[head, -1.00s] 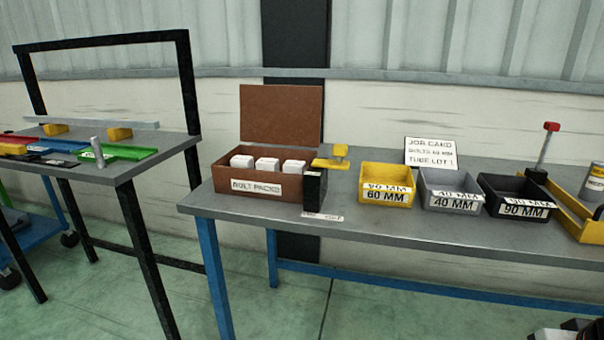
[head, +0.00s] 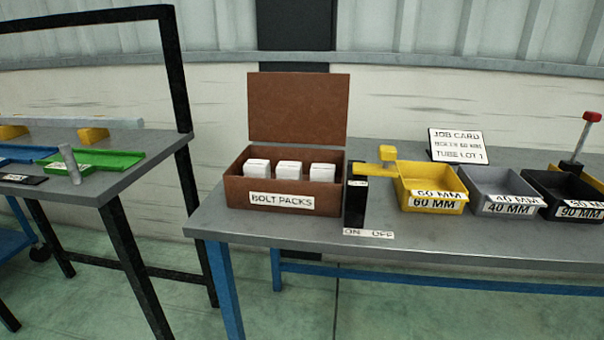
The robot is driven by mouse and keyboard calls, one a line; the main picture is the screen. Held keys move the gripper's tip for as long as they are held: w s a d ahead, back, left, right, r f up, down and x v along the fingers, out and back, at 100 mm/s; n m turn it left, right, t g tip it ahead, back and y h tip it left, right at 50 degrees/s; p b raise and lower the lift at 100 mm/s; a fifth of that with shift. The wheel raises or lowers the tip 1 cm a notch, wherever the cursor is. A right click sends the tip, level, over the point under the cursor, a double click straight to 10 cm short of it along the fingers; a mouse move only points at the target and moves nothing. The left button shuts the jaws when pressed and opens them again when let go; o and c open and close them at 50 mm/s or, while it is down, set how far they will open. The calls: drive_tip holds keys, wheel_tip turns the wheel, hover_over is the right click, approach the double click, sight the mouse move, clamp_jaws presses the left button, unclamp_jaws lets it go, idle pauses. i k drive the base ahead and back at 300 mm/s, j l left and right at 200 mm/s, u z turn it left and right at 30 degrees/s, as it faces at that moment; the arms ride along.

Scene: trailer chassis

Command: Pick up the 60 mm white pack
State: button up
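A brown box labelled BOLT PACKS (head: 236,190) stands with its lid up at the left end of the grey workbench. Three white packs sit in a row inside it: a left pack (head: 257,168), a middle pack (head: 289,169) and a right pack (head: 323,172). No size marking is readable on them, so I cannot tell which is the 60 mm one. Their lower parts are hidden by the box's front wall. My gripper is not in view.
Right of the box stands a black post with a yellow arm (head: 355,203), by an ON/OFF label. Beyond are a yellow 60 MM bin (head: 432,180), a grey 40 MM bin (head: 500,186), a black 90 MM bin (head: 568,190) and a job card (head: 457,146). Another table (head: 125,165) stands left.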

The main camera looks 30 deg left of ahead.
sight(323, 172)
drive_tip(key=j, duration=0.45)
drive_tip(key=k+j, duration=0.15)
drive_tip(key=j, duration=0.25)
drive_tip(key=j+z, duration=0.1)
drive_tip(key=j, duration=0.35)
drive_tip(key=k+j, duration=0.15)
drive_tip(key=j, duration=0.3)
drive_tip(key=k+j, duration=0.1)
drive_tip(key=j, duration=0.3)
drive_tip(key=j+z, duration=0.1)
drive_tip(key=j, duration=0.35)
drive_tip(key=k+j, duration=0.15)
drive_tip(key=j, duration=0.25)
drive_tip(key=k+j, duration=0.1)
drive_tip(key=j, duration=0.35)
drive_tip(key=l+z, duration=0.1)
drive_tip(key=l, duration=2.15)
drive_tip(key=i, duration=0.05)
